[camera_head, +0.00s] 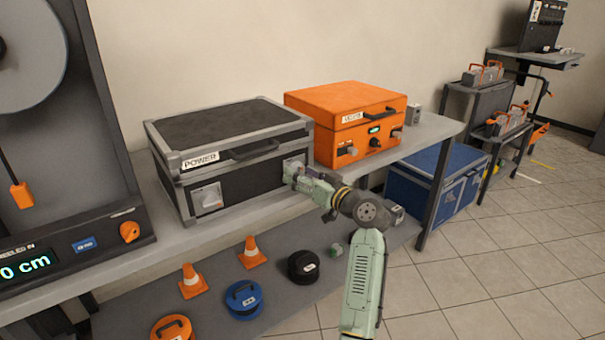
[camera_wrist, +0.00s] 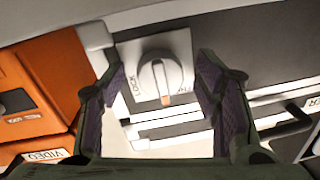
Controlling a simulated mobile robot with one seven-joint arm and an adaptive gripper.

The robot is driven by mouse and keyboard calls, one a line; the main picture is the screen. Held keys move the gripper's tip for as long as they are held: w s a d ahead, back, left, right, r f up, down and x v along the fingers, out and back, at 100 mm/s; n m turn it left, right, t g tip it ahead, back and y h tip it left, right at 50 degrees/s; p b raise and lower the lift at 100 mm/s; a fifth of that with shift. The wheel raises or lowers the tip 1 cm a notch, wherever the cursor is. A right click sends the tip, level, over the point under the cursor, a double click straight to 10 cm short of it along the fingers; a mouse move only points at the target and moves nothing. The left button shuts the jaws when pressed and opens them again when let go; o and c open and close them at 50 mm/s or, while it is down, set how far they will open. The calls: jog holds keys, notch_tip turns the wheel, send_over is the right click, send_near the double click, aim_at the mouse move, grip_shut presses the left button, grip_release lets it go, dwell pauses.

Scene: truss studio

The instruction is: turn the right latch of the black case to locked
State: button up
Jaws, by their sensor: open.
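The black case (camera_head: 245,183) labelled POWER stands on the bench with grey trim and its lid down. Its left latch (camera_head: 207,197) shows on the front. In the head view the right latch is mostly hidden behind my gripper (camera_head: 299,178). In the wrist view the right latch (camera_wrist: 158,78) is a pale round knob with a raised bar and an orange mark at its lower end, on a light plate. LOCK is printed left of the knob, and partly readable lettering is on its right. My gripper (camera_wrist: 160,72) is open, with one finger either side of the knob, gaps visible.
The orange case (camera_head: 346,125) stands close on the right of the black case. A reel machine (camera_head: 60,200) stands at the left. Cones, round reels and small items lie on the lower shelf (camera_head: 220,315). A blue case (camera_head: 430,185) is under the bench's right end.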

jog(key=shift+c, duration=0.6)
jog(key=c, duration=1)
